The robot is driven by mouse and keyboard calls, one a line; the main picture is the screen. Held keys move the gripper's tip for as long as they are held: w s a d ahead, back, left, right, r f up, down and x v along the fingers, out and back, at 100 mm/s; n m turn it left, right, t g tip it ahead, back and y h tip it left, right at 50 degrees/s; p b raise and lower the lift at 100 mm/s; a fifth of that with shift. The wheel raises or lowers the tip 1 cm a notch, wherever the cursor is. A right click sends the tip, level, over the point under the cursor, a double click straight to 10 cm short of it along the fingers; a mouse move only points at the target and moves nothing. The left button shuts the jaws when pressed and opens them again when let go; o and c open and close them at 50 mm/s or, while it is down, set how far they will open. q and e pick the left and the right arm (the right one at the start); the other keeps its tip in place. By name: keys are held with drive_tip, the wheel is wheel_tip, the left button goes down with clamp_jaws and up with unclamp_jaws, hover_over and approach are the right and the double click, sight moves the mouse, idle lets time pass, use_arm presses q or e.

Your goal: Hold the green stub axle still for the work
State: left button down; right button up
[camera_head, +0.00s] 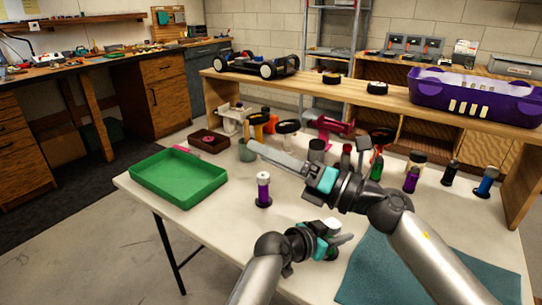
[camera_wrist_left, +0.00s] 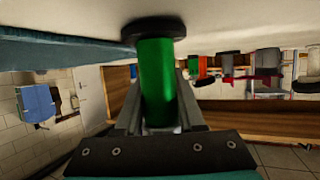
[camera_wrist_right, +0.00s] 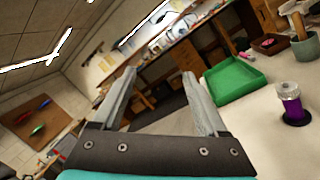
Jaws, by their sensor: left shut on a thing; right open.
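The green stub axle (camera_wrist_left: 155,85) stands between the fingers of my left gripper (camera_wrist_left: 157,110) in the left wrist view, which looks upside down. Its black round base (camera_wrist_left: 152,28) appears to rest against the white tabletop. My left gripper (camera_head: 343,240) is shut on it low over the table in the head view, where the gripper hides most of the axle. My right gripper (camera_head: 272,158) is open and empty above the table, pointing left. Its spread fingers (camera_wrist_right: 160,75) hold nothing in the right wrist view.
A green tray (camera_head: 179,178) lies at the left. Several parts stand at the back, including another green piece (camera_head: 376,168). A teal mat (camera_head: 425,270) covers the front right. A raised shelf (camera_head: 340,90) runs behind.

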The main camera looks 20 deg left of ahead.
drive_tip(key=shift+d+r+m+t, duration=0.25)
drive_tip(key=shift+r+m+t, duration=0.05)
drive_tip(key=shift+m+t, duration=0.35)
drive_tip(key=shift+c, duration=0.3)
drive_tip(key=shift+d+f, duration=0.1)
drive_tip(key=shift+c, duration=1.2)
drive_tip(key=n+h, duration=0.7)
drive_tip(key=n, duration=0.1)
approach(338, 226)
drive_tip(key=x, duration=0.8)
drive_tip(key=shift+w+a, duration=0.1)
drive_tip(key=shift+a, duration=0.25)
clamp_jaws()
